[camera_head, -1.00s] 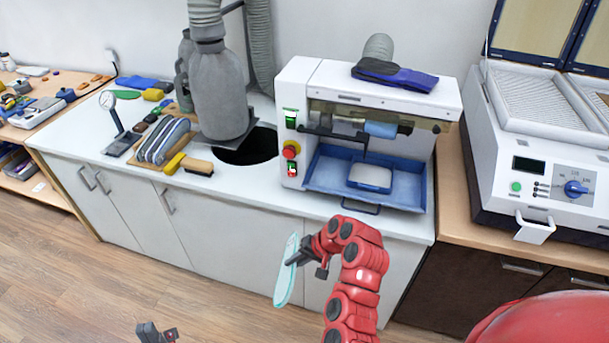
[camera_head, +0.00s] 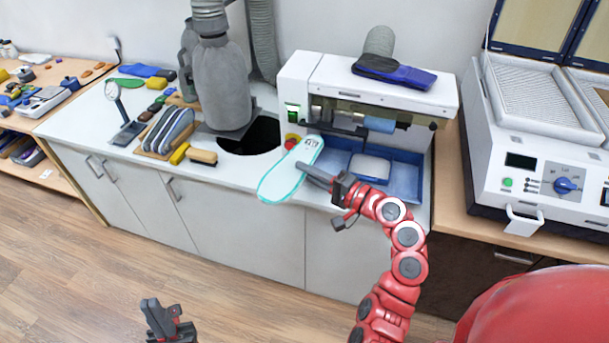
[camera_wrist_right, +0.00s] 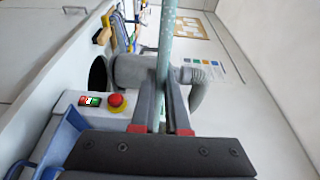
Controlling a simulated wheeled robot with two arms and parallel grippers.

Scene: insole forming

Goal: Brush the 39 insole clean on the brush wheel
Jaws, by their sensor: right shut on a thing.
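The insole (camera_head: 288,172) is white with a teal edge and dark marks near its upper end, too small to read. My right gripper (camera_head: 308,172) is shut on it at its right edge and holds it tilted in front of the brush machine. In the right wrist view the insole (camera_wrist_right: 167,50) shows edge-on between the two fingers. The brush machine (camera_head: 325,75) is white, with a blue cylindrical wheel (camera_head: 380,124) under its hood and a blue tray (camera_head: 406,180) below. The insole looks apart from the wheel. My left gripper (camera_head: 165,318) is low at the bottom left, its jaw opening unclear.
A red stop button (camera_head: 291,142) sits on the machine's left front, partly behind the insole. A brush (camera_head: 203,157), a round hole (camera_head: 262,136) and a grey suction hood (camera_head: 222,90) are to the left. A white-blue press (camera_head: 540,165) stands right.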

